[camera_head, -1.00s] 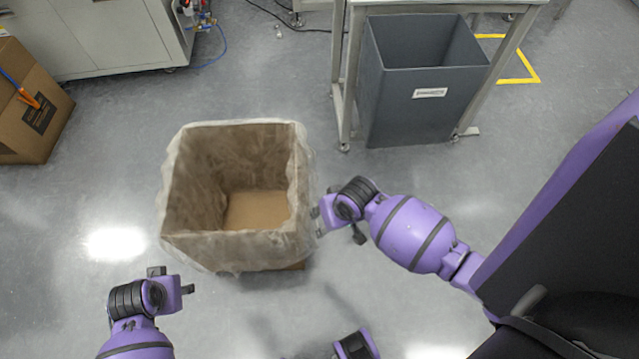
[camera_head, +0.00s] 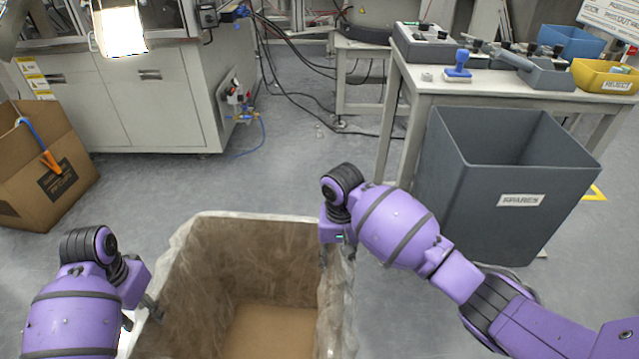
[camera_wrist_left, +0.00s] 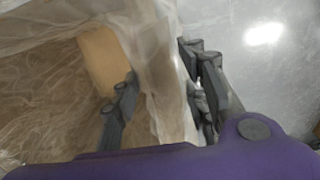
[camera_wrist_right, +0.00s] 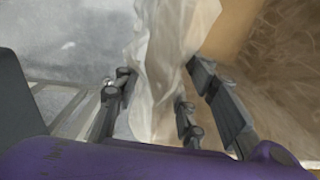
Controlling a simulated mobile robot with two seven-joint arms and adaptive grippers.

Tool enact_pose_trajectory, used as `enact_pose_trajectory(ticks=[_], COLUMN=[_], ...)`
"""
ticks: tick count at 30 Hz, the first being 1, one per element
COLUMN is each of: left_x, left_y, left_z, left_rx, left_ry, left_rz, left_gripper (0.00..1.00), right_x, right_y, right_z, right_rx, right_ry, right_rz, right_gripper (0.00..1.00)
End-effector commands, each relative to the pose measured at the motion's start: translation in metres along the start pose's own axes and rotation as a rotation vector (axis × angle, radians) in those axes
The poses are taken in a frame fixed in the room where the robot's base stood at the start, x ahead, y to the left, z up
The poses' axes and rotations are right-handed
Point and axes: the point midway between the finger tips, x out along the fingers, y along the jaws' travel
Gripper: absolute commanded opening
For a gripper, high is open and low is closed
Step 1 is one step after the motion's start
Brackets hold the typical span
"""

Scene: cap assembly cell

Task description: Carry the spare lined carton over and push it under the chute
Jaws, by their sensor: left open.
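The lined carton (camera_head: 240,265) stands open on the floor at the bottom centre of the head view. A translucent liner is draped over its rim, and its brown bottom (camera_head: 270,330) is bare. My left gripper (camera_head: 152,305) is at its left wall; in the left wrist view its fingers (camera_wrist_left: 160,90) are apart, one on each side of the lined wall. My right gripper (camera_head: 337,250) is at the right wall; in the right wrist view its fingers (camera_wrist_right: 160,95) are apart with the lined wall (camera_wrist_right: 160,60) between them. I cannot make out the chute for certain.
A grey bin (camera_head: 470,190) labelled SPARES stands at a table (camera_head: 405,105) on the right. Another brown carton (camera_head: 50,180) with an orange-and-blue item stands far left, beside a white cabinet (camera_head: 130,110). Cables lie behind. Grey floor is clear between cabinet and lined carton.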

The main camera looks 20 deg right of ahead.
Motion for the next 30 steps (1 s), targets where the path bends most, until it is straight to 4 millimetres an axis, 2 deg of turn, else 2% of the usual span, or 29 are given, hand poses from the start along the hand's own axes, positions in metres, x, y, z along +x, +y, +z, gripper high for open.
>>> enact_pose_trajectory(ticks=[3,8,21,30], left_x=[-0.001,0.006,0.067,0.078], left_y=[0.000,0.000,0.001,0.000], left_z=[0.000,0.000,0.000,0.000], left_rx=[0.000,-0.001,0.000,0.000], left_ry=[0.001,0.000,0.000,0.001], left_rz=[-0.001,0.000,0.000,-0.001], left_gripper=[0.40,0.40,0.40,0.40], right_x=[-0.005,0.001,0.062,0.073], right_y=[-0.003,-0.004,-0.005,-0.004], right_z=[-0.003,-0.003,-0.003,-0.004], right_rx=[-0.002,-0.002,-0.003,-0.004], right_ry=[0.008,0.007,0.007,0.009], right_rz=[-0.006,-0.006,-0.006,-0.007], right_gripper=[0.39,0.39,0.39,0.39])
